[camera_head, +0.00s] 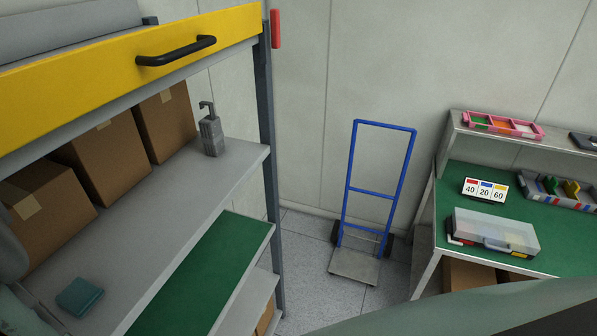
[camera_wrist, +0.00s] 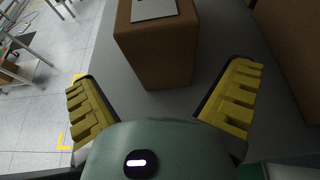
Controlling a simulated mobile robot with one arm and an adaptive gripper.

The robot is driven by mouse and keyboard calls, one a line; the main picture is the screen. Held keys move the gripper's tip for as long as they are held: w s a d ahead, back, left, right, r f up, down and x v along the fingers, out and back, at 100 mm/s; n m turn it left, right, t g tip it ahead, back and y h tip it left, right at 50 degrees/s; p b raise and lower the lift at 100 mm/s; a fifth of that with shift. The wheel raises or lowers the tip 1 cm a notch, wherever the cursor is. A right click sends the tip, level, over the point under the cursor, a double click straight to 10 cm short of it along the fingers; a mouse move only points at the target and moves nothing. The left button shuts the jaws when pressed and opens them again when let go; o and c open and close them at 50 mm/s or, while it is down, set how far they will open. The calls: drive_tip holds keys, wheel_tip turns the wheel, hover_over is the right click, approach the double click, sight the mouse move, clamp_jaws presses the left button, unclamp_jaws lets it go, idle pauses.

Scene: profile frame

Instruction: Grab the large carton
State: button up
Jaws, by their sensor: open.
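Brown cardboard cartons stand in a row on the grey shelf in the head view: a near-left one (camera_head: 45,215), a middle one (camera_head: 108,155) and a far one (camera_head: 166,122). I cannot tell by size which is the large carton. In the wrist view a brown carton (camera_wrist: 155,50) with a grey patch on top stands ahead of my gripper (camera_wrist: 163,82). My gripper's yellow-padded fingers are spread wide, open and empty, on either side of the carton's near end and apart from it. The gripper does not clearly show in the head view.
Another brown surface (camera_wrist: 292,45) is close on the right in the wrist view. A grey metal item (camera_head: 211,135) and a teal box (camera_head: 79,296) sit on the shelf (camera_head: 150,235). A yellow drawer (camera_head: 130,50) hangs above. A blue hand truck (camera_head: 376,190) stands on the floor.

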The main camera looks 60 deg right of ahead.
drive_tip(key=p+x, duration=0.1)
drive_tip(key=x, duration=0.2)
drive_tip(key=shift+w+a+r, duration=0.1)
drive_tip(key=shift+a, duration=0.25)
drive_tip(key=shift+a+f, duration=0.25)
drive_tip(key=shift+a, duration=0.15)
drive_tip(key=c, duration=1.3)
